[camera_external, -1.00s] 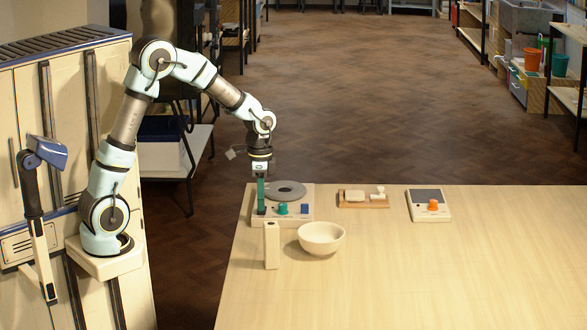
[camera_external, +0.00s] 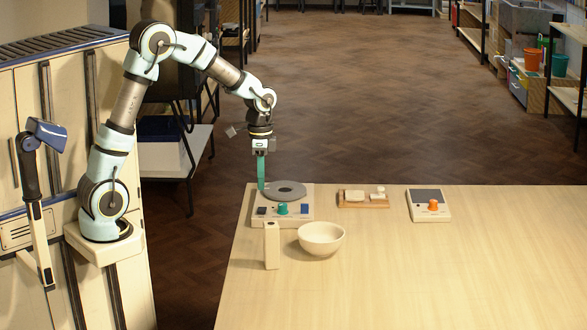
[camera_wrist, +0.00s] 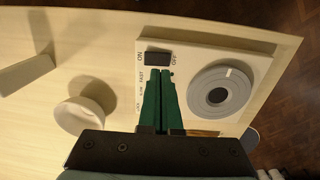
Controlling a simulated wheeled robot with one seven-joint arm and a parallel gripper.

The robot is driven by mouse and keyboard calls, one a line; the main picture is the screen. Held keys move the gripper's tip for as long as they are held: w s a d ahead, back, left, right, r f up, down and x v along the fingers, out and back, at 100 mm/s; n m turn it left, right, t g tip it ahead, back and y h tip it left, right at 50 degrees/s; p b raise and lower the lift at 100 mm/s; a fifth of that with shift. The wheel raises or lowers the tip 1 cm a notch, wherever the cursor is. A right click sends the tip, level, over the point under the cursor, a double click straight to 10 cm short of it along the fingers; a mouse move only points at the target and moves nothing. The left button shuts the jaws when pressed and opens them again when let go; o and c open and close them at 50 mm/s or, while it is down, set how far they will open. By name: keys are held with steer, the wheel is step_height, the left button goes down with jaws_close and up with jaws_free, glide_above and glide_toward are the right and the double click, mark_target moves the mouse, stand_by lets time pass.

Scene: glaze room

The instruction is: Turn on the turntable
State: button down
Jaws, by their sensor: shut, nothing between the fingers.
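The turntable (camera_external: 252,219) is a pale box at the table's left back corner with a round grey disc (camera_external: 286,189). Its front carries a dark switch (camera_external: 261,210), a green knob (camera_external: 282,209) and a blue button (camera_external: 304,209). In the wrist view the black switch (camera_wrist: 158,58) sits between the ON and OFF labels; I cannot tell which side is pressed. My gripper (camera_external: 261,188) points down above the turntable's left side, its green fingers shut and empty. In the wrist view the fingertips (camera_wrist: 161,73) appear just below the switch and hide the knob.
A white bowl (camera_external: 321,239) and an upright pale block (camera_external: 271,246) stand in front of the turntable. To the right are a wooden tray (camera_external: 350,204) with small pale items and a box with an orange knob (camera_external: 433,204). The table's front right is clear.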

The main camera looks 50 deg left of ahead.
mark_target(262, 210)
step_height(262, 210, up, 8)
steer(key=b, duration=0.1)
steer(key=shift+r, duration=0.25)
steer(key=shift+w+a+f+b, duration=0.15)
steer(key=shift+w+b, duration=0.05)
steer(key=shift+b, duration=0.35)
steer(key=shift+r+g+h, duration=0.25)
steer(key=shift+g+h, duration=0.15)
steer(key=f, duration=0.4)
steer(key=s+d+f+p, duration=0.1)
steer(key=f, duration=0.4)
steer(key=f+p, duration=0.1)
steer(key=f, duration=0.3)
steer(key=shift+s+d+f, duration=0.25)
steer(key=shift+d+f, duration=0.05)
steer(key=shift+f, duration=0.1)
